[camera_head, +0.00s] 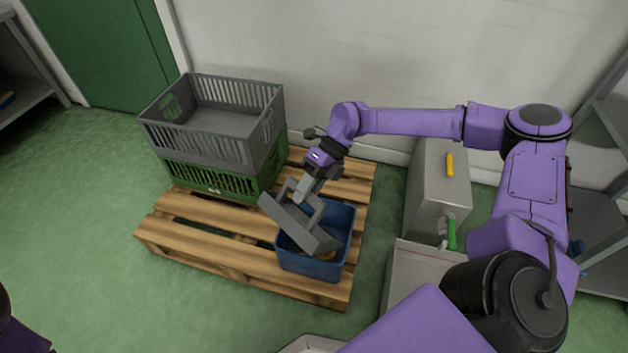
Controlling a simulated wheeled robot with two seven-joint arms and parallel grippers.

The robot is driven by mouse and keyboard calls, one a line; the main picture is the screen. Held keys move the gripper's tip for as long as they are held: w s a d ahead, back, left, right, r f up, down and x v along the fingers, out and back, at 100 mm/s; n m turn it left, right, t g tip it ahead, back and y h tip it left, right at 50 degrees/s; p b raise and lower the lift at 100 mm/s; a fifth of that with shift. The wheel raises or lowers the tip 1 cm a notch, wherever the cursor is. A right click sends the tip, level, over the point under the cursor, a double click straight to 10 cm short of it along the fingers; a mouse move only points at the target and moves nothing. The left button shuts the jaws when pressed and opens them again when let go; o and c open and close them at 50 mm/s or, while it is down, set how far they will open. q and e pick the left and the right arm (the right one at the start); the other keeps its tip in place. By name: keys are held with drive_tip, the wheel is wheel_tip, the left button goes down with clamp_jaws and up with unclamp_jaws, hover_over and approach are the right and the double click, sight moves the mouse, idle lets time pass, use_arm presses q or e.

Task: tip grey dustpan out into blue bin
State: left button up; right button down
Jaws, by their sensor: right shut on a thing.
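The grey dustpan (290,221) is held by my right gripper (305,188), which is shut on it. The dustpan is tilted steeply over the blue bin (312,264), with its lower edge at the bin's opening. The bin stands on a wooden pallet. Something small and brownish-yellow (327,254) shows inside the bin below the dustpan; I cannot tell what it is. The dustpan hides part of the bin's inside. My left gripper is out of view; only a bit of my left arm shows at the lower left edge.
A grey crate (205,150) sits on a green crate (205,181) at the pallet's (215,262) back left. A metal cabinet (425,195) with a yellow handle stands right of the pallet. Green floor (90,240) is clear on the left.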

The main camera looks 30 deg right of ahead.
drive_tip(key=shift+s+a+h+p, duration=0.15)
drive_tip(key=shift+a+h+p, duration=0.25)
drive_tip(key=shift+a, duration=0.5)
drive_tip(key=shift+s+a+f+t+h+b, duration=0.95)
drive_tip(key=shift+a+f+h+b, duration=3.05)
drive_tip(key=shift+a+b, duration=1.05)
wheel_tip(320, 180, up, 5)
drive_tip(key=p, duration=0.6)
drive_tip(key=shift+w+r, duration=0.1)
drive_tip(key=shift+r, duration=0.1)
